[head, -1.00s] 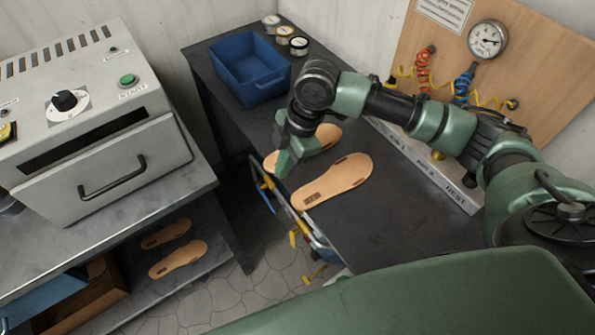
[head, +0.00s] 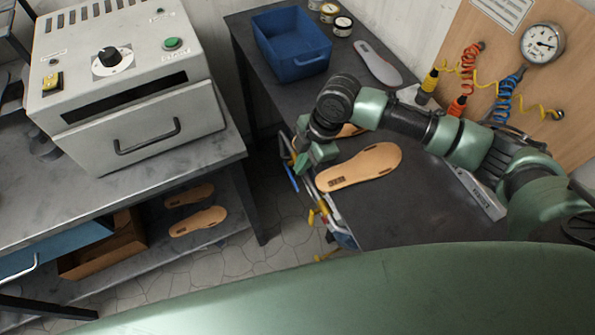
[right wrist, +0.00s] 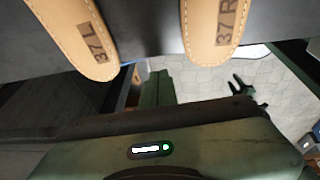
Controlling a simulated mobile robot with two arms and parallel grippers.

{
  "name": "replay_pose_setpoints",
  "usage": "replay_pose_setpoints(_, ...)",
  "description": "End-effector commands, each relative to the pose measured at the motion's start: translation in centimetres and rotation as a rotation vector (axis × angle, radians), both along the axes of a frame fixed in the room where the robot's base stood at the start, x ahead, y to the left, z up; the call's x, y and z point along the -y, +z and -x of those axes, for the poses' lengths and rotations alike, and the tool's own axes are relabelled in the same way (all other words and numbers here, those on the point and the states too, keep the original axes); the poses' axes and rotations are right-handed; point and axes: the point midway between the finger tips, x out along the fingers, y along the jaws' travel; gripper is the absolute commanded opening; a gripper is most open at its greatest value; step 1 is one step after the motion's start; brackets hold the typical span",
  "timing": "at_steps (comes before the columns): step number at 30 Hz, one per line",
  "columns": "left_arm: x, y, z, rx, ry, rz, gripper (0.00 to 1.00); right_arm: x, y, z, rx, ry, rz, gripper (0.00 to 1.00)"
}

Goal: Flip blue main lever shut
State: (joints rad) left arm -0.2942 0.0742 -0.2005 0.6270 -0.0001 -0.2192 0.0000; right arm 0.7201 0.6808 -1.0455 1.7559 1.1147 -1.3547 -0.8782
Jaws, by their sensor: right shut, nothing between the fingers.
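A slim blue lever (head: 291,178) shows at the front edge of the dark bench, among pipework with yellow handles (head: 312,216). It is small and partly hidden, so I cannot tell its exact position. My right gripper (head: 304,166) is shut and empty, pointing down at that edge, just right of the blue lever in the head view. I cannot tell whether they touch. In the right wrist view the green gripper (right wrist: 160,88) shows at the bench edge; no blue lever is clear there.
Tan soles (head: 360,167) lie on the bench (head: 400,215) close to my right gripper. A blue bin (head: 291,45), small tins and a grey sole (head: 378,62) lie farther back. A grey oven (head: 140,95) stands left across a floor gap.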

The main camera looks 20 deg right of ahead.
Motion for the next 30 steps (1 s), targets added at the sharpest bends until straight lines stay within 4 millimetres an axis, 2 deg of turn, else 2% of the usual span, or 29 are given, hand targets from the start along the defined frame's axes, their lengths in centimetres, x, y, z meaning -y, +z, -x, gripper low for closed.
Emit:
replay_pose_setpoints(3, 0.0, 0.6, 0.3, -0.004, -0.001, -0.001, 0.36, -0.8, -2.3, 0.0, -0.003, 0.0, 0.0, 0.0)
replay_pose_setpoints(6, -0.1, 1.0, 0.5, -0.008, -0.001, -0.001, 0.36, -0.7, -3.9, -0.4, -0.003, -0.001, 0.002, 0.0)
replay_pose_setpoints(11, -0.3, 1.3, 0.8, -0.012, -0.002, -0.004, 0.36, -0.8, -5.5, -0.8, -0.001, -0.001, 0.0, 0.0)
replay_pose_setpoints(30, -0.6, 1.3, 0.9, -0.015, -0.001, -0.007, 0.36, -0.8, -7.0, -0.5, 0.001, 0.001, 0.0, 0.0)
